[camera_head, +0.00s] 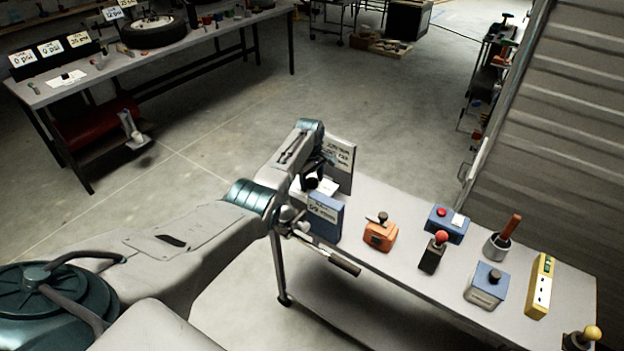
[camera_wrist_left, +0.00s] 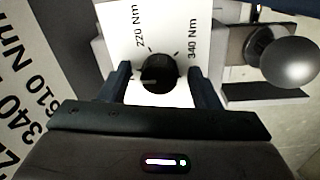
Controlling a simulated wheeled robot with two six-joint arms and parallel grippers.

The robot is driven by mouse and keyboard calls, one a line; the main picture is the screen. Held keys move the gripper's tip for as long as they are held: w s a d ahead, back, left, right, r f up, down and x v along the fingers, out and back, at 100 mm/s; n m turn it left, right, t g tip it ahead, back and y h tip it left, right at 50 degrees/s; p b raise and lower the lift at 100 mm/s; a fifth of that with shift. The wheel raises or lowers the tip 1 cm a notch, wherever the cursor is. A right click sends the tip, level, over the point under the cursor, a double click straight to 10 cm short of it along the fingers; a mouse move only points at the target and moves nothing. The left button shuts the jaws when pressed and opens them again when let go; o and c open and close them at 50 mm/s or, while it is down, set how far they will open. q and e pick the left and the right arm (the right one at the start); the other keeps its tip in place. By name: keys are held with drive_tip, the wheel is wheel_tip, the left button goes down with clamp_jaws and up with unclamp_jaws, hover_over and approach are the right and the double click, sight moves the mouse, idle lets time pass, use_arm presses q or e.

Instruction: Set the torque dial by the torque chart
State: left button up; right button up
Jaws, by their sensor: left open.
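The torque dial (camera_wrist_left: 160,73) is a black round knob on a white plate (camera_wrist_left: 118,30) marked 220 Nm and 340 Nm, with tick marks around it. A pale mark shows at the knob's lower left; I cannot tell surely which setting it points to. My left gripper (camera_wrist_left: 162,88) is open, one finger on each side of the knob; contact is unclear. In the head view the left gripper (camera_head: 312,186) is over the bench's far left end, hiding the dial. The torque chart (camera_head: 340,160) stands upright behind it; part of its printed text (camera_wrist_left: 25,90) shows sideways in the wrist view.
A blue box (camera_head: 325,216) with a label is beside the gripper. A metal ball knob (camera_wrist_left: 285,62) is right of the dial. Along the bench (camera_head: 400,262) stand an orange device (camera_head: 380,236), a red-knobbed lever (camera_head: 434,252), blue boxes and a yellow strip (camera_head: 541,287).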

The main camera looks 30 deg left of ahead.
use_arm(q)
drive_tip(key=shift+c, duration=0.9)
drive_tip(key=c, duration=0.8)
use_arm(e)
drive_tip(key=shift+s, duration=0.35)
